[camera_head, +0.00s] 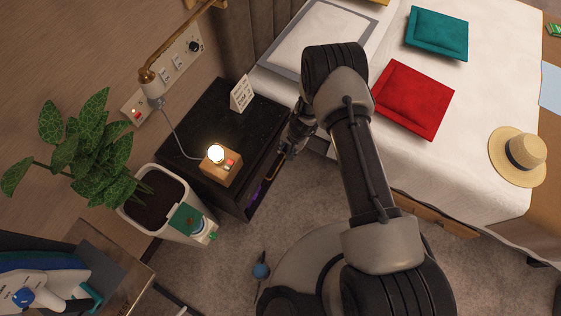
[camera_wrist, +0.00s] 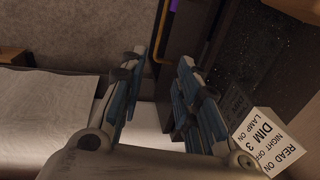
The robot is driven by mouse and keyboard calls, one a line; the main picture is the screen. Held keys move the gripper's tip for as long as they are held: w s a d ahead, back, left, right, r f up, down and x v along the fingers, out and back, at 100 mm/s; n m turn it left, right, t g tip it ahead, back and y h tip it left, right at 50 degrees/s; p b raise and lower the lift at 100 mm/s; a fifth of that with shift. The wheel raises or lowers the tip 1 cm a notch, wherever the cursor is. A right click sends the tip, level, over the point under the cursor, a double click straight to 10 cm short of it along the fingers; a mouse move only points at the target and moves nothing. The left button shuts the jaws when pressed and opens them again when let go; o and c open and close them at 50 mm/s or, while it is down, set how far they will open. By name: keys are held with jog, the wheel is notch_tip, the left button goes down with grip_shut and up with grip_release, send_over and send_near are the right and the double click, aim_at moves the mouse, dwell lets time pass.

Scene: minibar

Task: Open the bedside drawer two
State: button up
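The black bedside cabinet (camera_head: 228,112) stands between the bed and the plant, its front facing down and right in the head view. A brass handle (camera_head: 272,172) shows on its front; the wrist view shows a brass handle (camera_wrist: 161,42) too, just past my fingertips. My gripper (camera_head: 290,148) is at the cabinet's front beside the bed. In the wrist view my gripper (camera_wrist: 165,68) has its two fingers spread apart, with nothing seen held between them. My wrist and arm hide part of the cabinet front, so I cannot tell which drawer the handle belongs to.
A lit lamp on a wooden block (camera_head: 221,167) and a white sign card (camera_head: 242,94) stand on the cabinet top. The bed (camera_head: 470,100) is close on the right. A potted plant (camera_head: 160,200) stands left. Carpet (camera_head: 300,205) is free before the cabinet.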

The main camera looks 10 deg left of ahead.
aim_at(280, 164)
jog(key=a+f+b, duration=0.1)
jog(key=f+b, duration=0.1)
jog(key=f, duration=0.3)
jog(key=a+f+b, duration=0.1)
jog(key=f+b, duration=0.1)
jog(key=f, duration=0.4)
jog(key=w+a+f+b, duration=0.1)
jog(key=f+b, duration=0.2)
jog(key=f, duration=0.2)
jog(key=shift+f, duration=0.3)
jog(key=shift+c, duration=0.5)
grip_shut()
